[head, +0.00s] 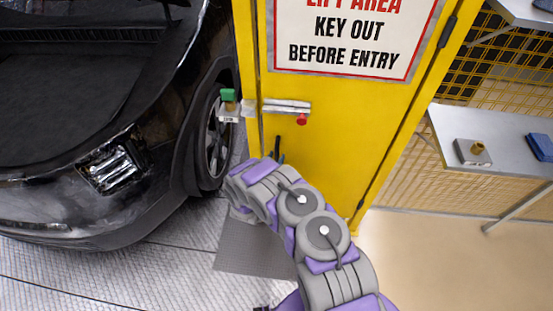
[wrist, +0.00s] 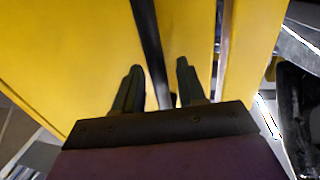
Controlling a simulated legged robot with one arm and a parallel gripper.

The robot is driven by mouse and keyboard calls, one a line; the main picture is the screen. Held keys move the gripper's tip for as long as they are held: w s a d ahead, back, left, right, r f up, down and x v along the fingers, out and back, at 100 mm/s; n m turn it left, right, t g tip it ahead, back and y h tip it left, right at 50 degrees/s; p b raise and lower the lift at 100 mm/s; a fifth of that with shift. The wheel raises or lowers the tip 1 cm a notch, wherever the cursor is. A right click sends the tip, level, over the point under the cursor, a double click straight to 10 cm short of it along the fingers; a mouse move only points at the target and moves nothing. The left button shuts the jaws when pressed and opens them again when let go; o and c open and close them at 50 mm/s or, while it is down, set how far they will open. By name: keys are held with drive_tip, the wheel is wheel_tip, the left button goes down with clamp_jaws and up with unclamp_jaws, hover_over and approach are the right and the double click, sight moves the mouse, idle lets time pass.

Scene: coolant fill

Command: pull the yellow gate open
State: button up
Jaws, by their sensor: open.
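The yellow gate (head: 350,115) stands in its frame and looks closed in the head view. A dark upright handle (head: 279,148) shows on it below the latch, just past the end of my arm. In the wrist view the yellow gate panel (wrist: 70,60) fills much of the picture. The dark handle (wrist: 149,40) runs down between the two fingers of my gripper (wrist: 160,66). My gripper is open, with a finger on each side of the handle and visible gaps. In the head view my arm hides the gripper.
A metal latch (head: 285,106) with a red knob and a green-topped piece (head: 229,97) sits above the handle. A black car (head: 100,120) stands close on the left. A warning sign (head: 355,40) is on the gate. A shelf (head: 500,175) is at right; floor below it is clear.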

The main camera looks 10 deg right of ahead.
drive_tip(key=shift+w+d, duration=0.35)
drive_tip(key=shift+w, duration=0.2)
drive_tip(key=shift+c, duration=0.4)
clamp_jaws()
